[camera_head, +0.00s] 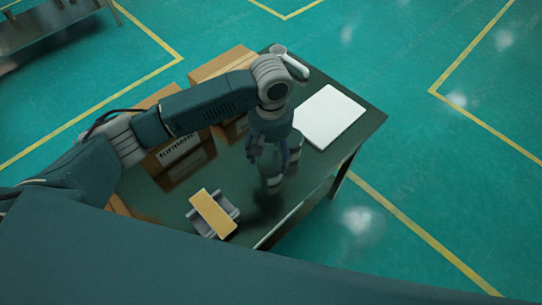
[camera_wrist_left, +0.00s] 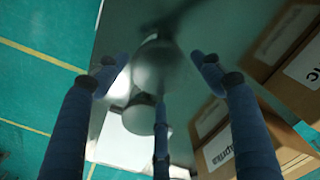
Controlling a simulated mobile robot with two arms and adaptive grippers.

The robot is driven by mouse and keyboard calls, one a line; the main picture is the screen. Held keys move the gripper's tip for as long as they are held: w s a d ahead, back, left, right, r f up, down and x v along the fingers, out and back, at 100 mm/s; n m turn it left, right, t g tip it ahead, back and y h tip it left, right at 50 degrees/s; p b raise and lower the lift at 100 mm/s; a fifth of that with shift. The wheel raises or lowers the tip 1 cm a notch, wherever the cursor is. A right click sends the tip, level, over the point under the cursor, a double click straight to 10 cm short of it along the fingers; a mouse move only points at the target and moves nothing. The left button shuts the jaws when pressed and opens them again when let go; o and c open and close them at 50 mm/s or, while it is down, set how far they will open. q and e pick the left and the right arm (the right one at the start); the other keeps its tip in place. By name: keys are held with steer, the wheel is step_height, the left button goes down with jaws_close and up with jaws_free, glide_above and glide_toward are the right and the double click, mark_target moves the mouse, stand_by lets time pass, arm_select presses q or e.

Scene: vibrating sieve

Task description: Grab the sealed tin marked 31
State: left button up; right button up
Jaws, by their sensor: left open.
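My left gripper (camera_head: 274,155) is open above the dark table, pointing down. In the left wrist view its fingers (camera_wrist_left: 155,85) are spread around two grey-green round tins, one nearer the middle (camera_wrist_left: 152,66) and one lower left (camera_wrist_left: 140,118). One finger overlaps the lower tin in that view; I cannot tell whether it touches. In the head view one tin (camera_head: 271,180) shows just below the gripper and another (camera_head: 296,142) behind it. No number is readable on either tin. My right gripper is not in view.
Cardboard boxes (camera_head: 220,64) line the table's left side, one with a turmeric label (camera_head: 180,148). A white board (camera_head: 330,117) lies at the right. A yellow block on a grey holder (camera_head: 213,213) is at the front. A white item (camera_head: 292,62) is at the back.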

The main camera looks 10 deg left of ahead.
arm_select(q)
steer(key=shift+s+f, duration=0.2)
steer(key=shift+f, duration=0.45)
steer(key=shift+s+f, duration=0.15)
steer(key=shift+f, duration=0.45)
steer(key=shift+w+f+p, duration=0.15)
steer(key=shift+f+p, duration=0.2)
steer(key=shift+f, duration=2.9)
steer(key=shift+c, duration=0.5)
steer(key=c, duration=1)
steer(key=shift+r, duration=0.15)
